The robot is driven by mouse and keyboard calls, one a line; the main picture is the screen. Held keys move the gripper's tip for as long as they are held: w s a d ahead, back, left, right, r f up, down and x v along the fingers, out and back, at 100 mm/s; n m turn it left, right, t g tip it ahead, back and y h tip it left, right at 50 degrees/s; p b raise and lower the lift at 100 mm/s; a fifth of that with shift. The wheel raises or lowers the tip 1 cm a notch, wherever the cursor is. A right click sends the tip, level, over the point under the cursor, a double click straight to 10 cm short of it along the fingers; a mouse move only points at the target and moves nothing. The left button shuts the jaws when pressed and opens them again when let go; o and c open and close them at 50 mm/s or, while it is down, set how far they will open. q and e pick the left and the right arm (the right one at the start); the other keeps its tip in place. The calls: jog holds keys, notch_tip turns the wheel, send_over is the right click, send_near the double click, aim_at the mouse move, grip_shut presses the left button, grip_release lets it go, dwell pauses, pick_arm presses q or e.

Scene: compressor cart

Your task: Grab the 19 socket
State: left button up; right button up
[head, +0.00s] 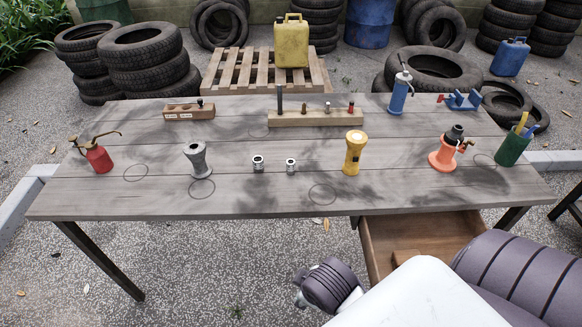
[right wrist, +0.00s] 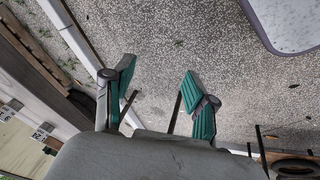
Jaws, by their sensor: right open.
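Two small silver sockets stand on the grey table in the head view: a slightly larger left socket (head: 258,163) and a smaller right socket (head: 291,165). I cannot read a size on either, so I cannot tell which is the 19. A wooden holder (head: 176,111) with white labels sits at the back left; one dark piece stands in its right part. My right gripper (right wrist: 160,80) is open and empty in the right wrist view, with paved ground behind its green-padded fingers. It is away from both sockets. My left gripper is not in view.
The table (head: 235,200) also holds a grey flashlight-shaped piece (head: 196,160), a yellow flashlight (head: 353,153), a red oil can (head: 98,156), a long wooden rack (head: 315,119), an orange jack (head: 446,150) and a green cup (head: 512,148). An open drawer (head: 385,232) juts out at the front right.

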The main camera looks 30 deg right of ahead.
jog(key=w+d+r+n+t+h, duration=0.1)
jog(key=w+d+r+n+h, duration=0.15)
jog(key=w+n, duration=0.3)
jog(key=n+t+h, duration=0.5)
jog(key=n, duration=1.2)
send_near(290, 165)
jog(key=shift+h, duration=0.25)
jog(key=x, duration=0.6)
jog(key=shift+w+b, duration=0.25)
jog(key=shift+b, duration=0.1)
jog(key=x, duration=0.5)
jog(key=shift+f, duration=0.2)
grip_shut()
